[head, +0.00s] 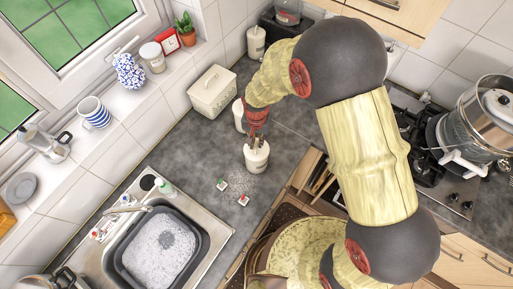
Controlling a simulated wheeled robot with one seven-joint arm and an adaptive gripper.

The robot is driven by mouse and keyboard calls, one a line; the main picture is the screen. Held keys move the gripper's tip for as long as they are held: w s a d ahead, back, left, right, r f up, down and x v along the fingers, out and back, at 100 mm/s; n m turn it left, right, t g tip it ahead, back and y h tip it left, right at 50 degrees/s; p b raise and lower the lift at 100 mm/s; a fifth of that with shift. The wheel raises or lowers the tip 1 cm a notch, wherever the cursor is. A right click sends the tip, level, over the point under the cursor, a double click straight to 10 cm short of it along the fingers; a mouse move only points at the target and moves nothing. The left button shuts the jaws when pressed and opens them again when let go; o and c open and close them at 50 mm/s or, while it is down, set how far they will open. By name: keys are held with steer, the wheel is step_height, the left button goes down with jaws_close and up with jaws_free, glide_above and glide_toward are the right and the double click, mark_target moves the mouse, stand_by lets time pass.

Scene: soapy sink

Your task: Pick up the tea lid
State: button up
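A white canister (256,160) with small dark lettering, too small to read, stands on the grey worktop right of the sink. My gripper (257,143) points down at the top of this canister. Its fingers overlap the canister's top, where a lid would sit, so I cannot make out the lid clearly. I cannot tell whether the fingers touch it or whether they are open or shut. A second white canister (239,116) stands just behind, partly hidden by my gripper and arm. A third white canister (256,43) stands farther back near the wall.
A cream bread bin (212,91) stands by the wall, left of the canisters. Two small tags or packets (222,185) lie in front on the worktop. The sink (163,248) holds a dark basin of suds. The hob with pots (490,112) is at right.

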steer(key=shift+f, duration=1.4)
steer(key=shift+c, duration=1.4)
steer(key=shift+r, duration=0.1)
jaws_close()
